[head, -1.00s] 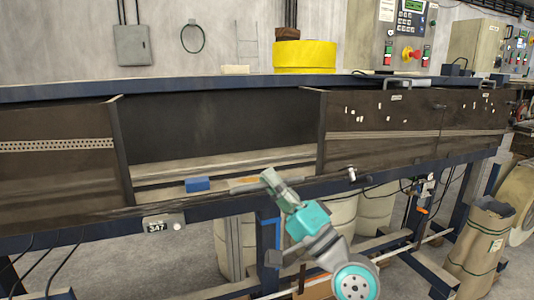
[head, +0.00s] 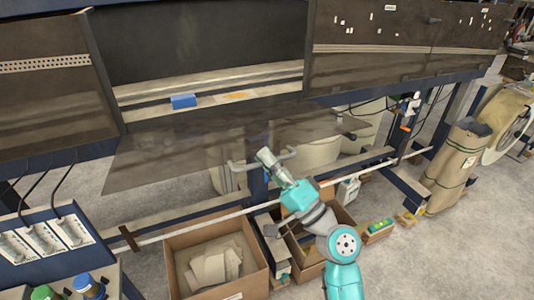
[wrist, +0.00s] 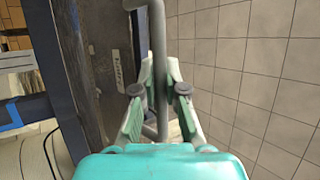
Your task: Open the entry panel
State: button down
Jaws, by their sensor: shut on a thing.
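The entry panel (head: 180,155) is a dark, see-through sheet. In the head view it sticks out from the lower edge of the machine's opening towards me, over the floor. Its grey bar handle (head: 282,156) is at the front of the panel. In the wrist view the handle (wrist: 157,45) runs upright between my fingers, beside the panel's dark face (wrist: 100,50) with a small label. My gripper (head: 268,157) is shut on the handle; both fingers show around the bar in the wrist view (wrist: 158,95). The hinge line is not clear.
A blue block (head: 183,101) lies inside the opening. Fixed dark panels (head: 410,40) stand at the right. Below are a cardboard box (head: 215,262), a white rail (head: 200,228) and a paper sack (head: 455,170). A socket box (head: 45,235) is at lower left.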

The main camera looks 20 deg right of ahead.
jog(key=shift+s+r, duration=0.1)
jog(key=c, duration=1.2)
grip_release()
jog(key=shift+s+d+f, duration=0.1)
jog(key=shift+s+f, duration=0.1)
jog(key=v, duration=1.1)
jog(key=shift+s, duration=0.2)
jog(key=shift+d, duration=0.1)
